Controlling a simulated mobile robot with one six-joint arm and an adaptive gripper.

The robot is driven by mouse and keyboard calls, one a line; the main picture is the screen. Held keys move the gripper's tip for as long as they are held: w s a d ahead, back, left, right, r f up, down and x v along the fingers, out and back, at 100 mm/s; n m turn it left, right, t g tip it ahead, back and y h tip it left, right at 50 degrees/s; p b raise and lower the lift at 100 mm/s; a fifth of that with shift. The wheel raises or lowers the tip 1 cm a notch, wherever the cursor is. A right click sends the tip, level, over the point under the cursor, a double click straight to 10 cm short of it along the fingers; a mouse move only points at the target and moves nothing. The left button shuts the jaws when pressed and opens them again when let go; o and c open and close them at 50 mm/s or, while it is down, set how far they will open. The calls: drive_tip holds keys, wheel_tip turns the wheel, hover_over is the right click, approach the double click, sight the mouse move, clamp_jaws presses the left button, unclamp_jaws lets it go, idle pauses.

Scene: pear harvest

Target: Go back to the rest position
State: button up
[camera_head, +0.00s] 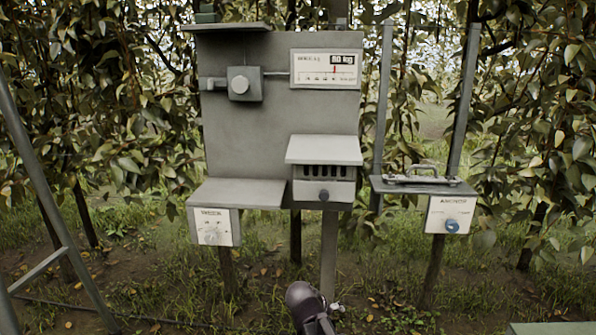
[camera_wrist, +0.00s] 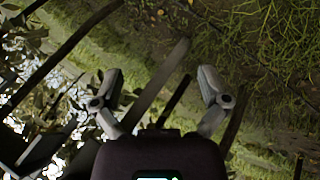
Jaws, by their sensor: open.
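My gripper (camera_wrist: 162,82) shows in the wrist view with its two fingers spread wide apart. It is open and nothing is between the fingers. Behind it are grass, foliage and thin dark posts. In the head view only a dark rounded part of my arm shows at the bottom middle, in front of the grey panel's post. The fingers cannot be made out there.
A grey panel (camera_head: 250,140) carries a scale display (camera_head: 325,69), a slotted box (camera_head: 323,184) and a lower shelf (camera_head: 236,193). A small stand (camera_head: 449,214) with a blue knob is to the right. A ladder-like frame (camera_head: 40,170) stands left. Leafy trees are behind.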

drive_tip(key=s+d+f+m+g+y, duration=0.2)
drive_tip(key=s+d+g+y, duration=0.15)
drive_tip(key=s, duration=0.25)
drive_tip(key=s+d+f+m+g+y, duration=0.2)
drive_tip(key=s+d, duration=0.3)
drive_tip(key=s, duration=0.1)
wheel_tip(320, 180, up, 34)
drive_tip(key=p, duration=3.3)
drive_tip(key=shift+w+a+f, duration=0.15)
drive_tip(key=shift+a+f, duration=0.05)
drive_tip(key=shift+t, duration=0.25)
